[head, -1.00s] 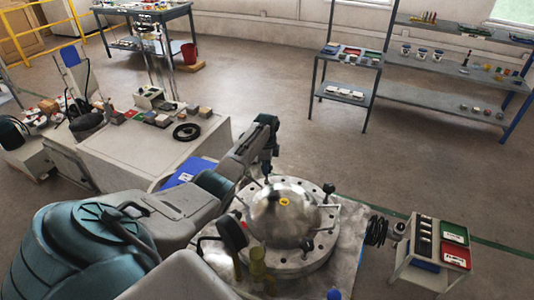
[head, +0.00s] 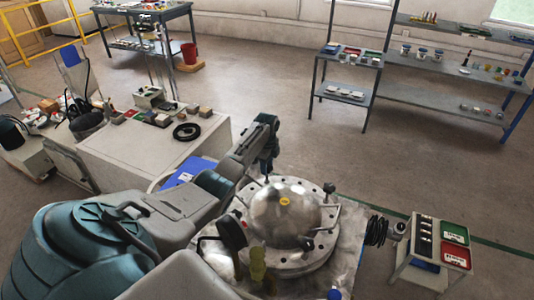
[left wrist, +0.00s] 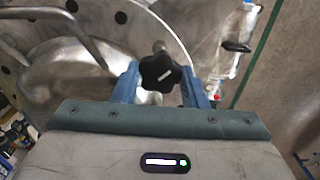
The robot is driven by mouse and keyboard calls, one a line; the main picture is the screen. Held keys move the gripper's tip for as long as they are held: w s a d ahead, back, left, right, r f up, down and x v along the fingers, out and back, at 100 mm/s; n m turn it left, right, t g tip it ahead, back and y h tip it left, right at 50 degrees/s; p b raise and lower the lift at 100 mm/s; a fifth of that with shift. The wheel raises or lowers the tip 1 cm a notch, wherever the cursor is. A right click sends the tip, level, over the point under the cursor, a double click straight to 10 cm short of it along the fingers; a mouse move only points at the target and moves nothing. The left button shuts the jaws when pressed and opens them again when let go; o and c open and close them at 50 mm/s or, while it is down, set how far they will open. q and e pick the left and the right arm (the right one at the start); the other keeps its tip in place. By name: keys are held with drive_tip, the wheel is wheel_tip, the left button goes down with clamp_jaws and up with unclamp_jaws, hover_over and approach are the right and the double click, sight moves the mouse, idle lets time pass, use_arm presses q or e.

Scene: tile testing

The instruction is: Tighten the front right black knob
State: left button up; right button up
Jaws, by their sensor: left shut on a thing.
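A domed steel vessel (head: 272,212) with a bolted round flange stands on a metal plate. One black knob (head: 306,243) shows at the dome's front right in the head view, and another (head: 329,187) at the back right. My left gripper (head: 267,178) reaches down at the far left side of the flange. In the left wrist view a black star-shaped knob (left wrist: 161,73) with a white mark sits between the blue fingers of the gripper (left wrist: 160,90), which is shut on it. In the head view this knob is hidden behind the gripper. My right gripper is not in view.
A yellow fitting (head: 258,262) and a dark round part (head: 231,233) stand at the vessel's front left. Bent bar handles rise from the flange. A small cart with red and green trays (head: 455,236) stands to the right. The floor behind the vessel is clear.

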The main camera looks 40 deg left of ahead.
use_arm(q)
drive_tip(key=o, duration=1)
drive_tip(key=shift+r, duration=0.15)
drive_tip(key=shift+r, duration=0.1)
drive_tip(key=shift+r+b, duration=1.6)
drive_tip(key=shift+r, duration=3.7)
drive_tip(key=shift+f, duration=0.1)
